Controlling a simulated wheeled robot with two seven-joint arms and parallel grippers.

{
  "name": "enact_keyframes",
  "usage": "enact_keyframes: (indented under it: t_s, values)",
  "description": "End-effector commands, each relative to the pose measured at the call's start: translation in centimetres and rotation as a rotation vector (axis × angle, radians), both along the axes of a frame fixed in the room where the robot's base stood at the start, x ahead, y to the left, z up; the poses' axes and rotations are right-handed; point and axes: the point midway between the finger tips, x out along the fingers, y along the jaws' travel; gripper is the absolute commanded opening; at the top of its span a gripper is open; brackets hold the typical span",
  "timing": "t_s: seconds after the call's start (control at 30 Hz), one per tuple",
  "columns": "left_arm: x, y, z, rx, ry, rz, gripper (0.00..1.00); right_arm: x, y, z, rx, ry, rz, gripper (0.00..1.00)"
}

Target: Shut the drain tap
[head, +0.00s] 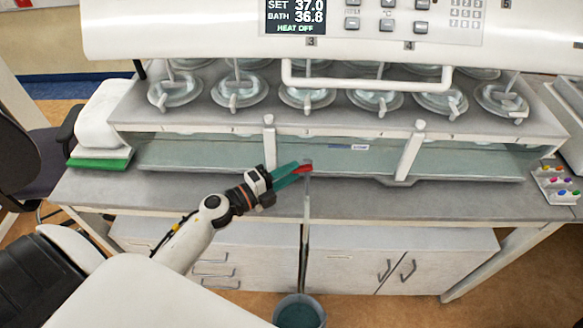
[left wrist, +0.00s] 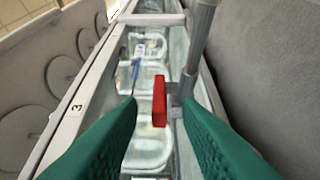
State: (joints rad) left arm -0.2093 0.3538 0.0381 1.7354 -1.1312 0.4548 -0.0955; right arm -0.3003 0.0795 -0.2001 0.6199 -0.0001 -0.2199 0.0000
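The drain tap (head: 307,162) is a small grey fitting at the front edge of the water bath, with a drain tube (head: 306,215) hanging below it. Its red lever (head: 304,169) is at my left gripper's fingertips. In the left wrist view the red lever (left wrist: 159,101) stands between the two green fingers, with a gap on each side. The grey tap body (left wrist: 176,88) is just right of it. My left gripper (head: 292,172) is open around the lever and does not visibly touch it. My right gripper is not in view.
A bucket (head: 299,312) stands on the floor under the tube. Above is the bath with its control panel (head: 390,20) and several lidded vessels (head: 307,97). A white bracket (head: 410,152) is right of the tap. The bench front (head: 450,200) is clear.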

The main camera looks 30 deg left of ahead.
Motion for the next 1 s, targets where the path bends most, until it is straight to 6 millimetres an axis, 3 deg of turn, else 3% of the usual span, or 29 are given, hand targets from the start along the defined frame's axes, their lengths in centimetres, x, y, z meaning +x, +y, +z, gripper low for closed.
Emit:
enact_keyframes:
  t_s: [0.4,0.63,0.83,1.0]
  values:
    - [1.0,-0.5,0.0,-0.001,0.0,0.0,0.32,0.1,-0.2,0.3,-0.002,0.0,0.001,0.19]
    - [1.0,-0.5,0.0,-0.001,0.0,0.0,0.0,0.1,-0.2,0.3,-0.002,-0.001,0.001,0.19]
    - [1.1,-0.4,-0.2,0.002,0.0,-0.018,0.0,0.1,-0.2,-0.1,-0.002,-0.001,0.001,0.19]
    - [1.5,0.0,-0.5,0.007,-0.001,-0.136,0.0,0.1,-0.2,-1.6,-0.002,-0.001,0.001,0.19]
